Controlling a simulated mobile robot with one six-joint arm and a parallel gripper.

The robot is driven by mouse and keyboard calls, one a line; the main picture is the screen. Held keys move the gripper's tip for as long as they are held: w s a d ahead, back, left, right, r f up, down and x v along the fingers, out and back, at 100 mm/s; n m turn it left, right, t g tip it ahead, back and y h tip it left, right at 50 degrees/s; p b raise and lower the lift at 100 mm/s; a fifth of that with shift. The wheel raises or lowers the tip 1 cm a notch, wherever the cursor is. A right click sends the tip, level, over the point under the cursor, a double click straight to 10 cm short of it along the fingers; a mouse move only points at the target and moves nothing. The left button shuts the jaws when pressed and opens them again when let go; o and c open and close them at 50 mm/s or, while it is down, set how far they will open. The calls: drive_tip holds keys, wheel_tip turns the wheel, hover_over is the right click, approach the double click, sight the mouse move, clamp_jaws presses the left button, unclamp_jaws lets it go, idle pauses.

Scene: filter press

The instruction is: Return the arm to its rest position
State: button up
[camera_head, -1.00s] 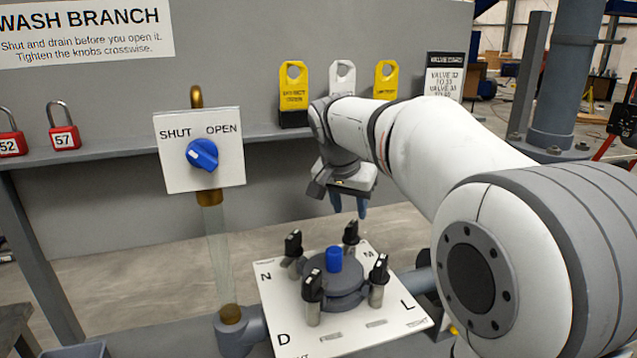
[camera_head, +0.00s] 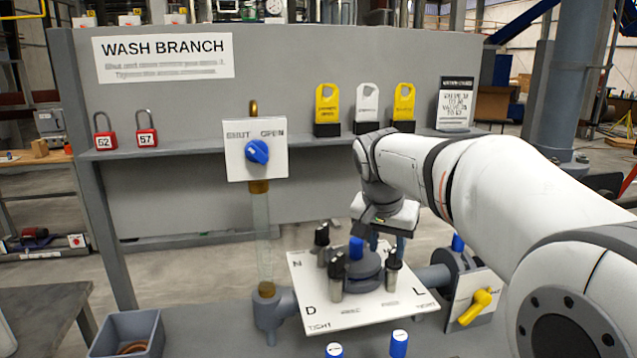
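My arm reaches in from the right in white and grey. My gripper (camera_head: 387,241) points down, just behind and above the round grey cover (camera_head: 362,275) on the white lettered plate (camera_head: 330,312). Its two blue fingertips stand apart, with nothing visible held between them. The far black knob on the cover is hidden behind the gripper and arm; several other black knobs (camera_head: 338,267) stand upright around it.
The wash branch panel stands behind, with a blue SHUT/OPEN valve knob (camera_head: 257,152). Its shelf holds red padlocks (camera_head: 146,138) and yellow and white tags (camera_head: 367,102). A yellow handle (camera_head: 475,306) sits right of the plate, a grey bin (camera_head: 127,336) lower left.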

drive_tip(key=s+f+n, duration=0.2)
drive_tip(key=s+f, duration=0.2)
drive_tip(key=s, duration=0.3)
drive_tip(key=s+d+f+n+y+p, duration=0.1)
drive_tip(key=s+f, duration=0.3)
drive_tip(key=s, duration=0.4)
drive_tip(key=s+d+f+n+g+y, duration=0.1)
drive_tip(key=s+f, duration=0.3)
drive_tip(key=s, duration=0.4)
drive_tip(key=shift+n+p, duration=0.3)
drive_tip(key=shift+n, duration=0.5)
drive_tip(key=shift+f, duration=0.1)
